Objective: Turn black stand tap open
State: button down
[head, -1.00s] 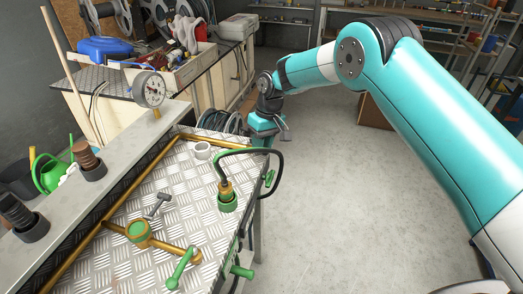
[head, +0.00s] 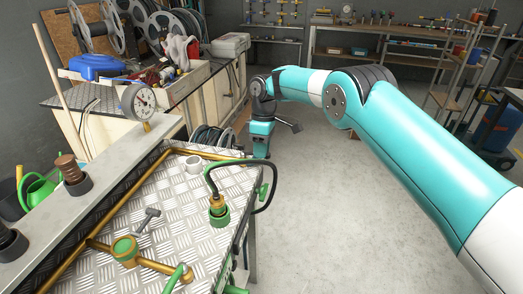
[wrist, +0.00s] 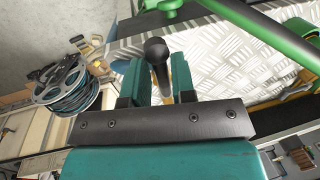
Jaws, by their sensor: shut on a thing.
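In the wrist view a dark rod with a rounded black end (wrist: 155,48), which looks like the black tap's handle, stands between the fingers. My gripper (wrist: 158,84) is shut on it, with one teal finger on each side. The lower part of the handle and the tap's body are hidden by the fingers and palm. In the head view my gripper (head: 261,150) points down beside the far right corner of the metal-topped table (head: 190,225). The tap cannot be made out there.
A green hose fitting (head: 219,212) with a looped black hose stands on the table's right part. A gauge (head: 139,101) stands at left. The floor (head: 330,210) on the right is clear.

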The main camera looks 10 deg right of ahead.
jog(key=shift+w, duration=0.1)
dwell(0.3)
jog(key=c, duration=1.1)
grip_release()
